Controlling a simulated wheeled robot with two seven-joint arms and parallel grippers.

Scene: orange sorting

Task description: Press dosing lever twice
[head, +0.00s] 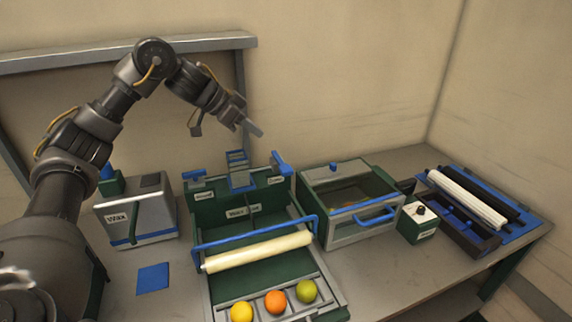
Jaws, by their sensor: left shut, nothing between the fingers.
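My left gripper (254,129) is shut and empty. It is in the air in front of the back wall, above the rear of the green machine and apart from it. No label I can read says which is the dosing lever.
A cream roller (258,251) lies across the green machine under a blue bar. A yellow (241,312), an orange (275,301) and a green fruit (306,291) sit in front. Right are a clear-lidded box (352,230), a small green box (418,226) and a roller tray (466,221).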

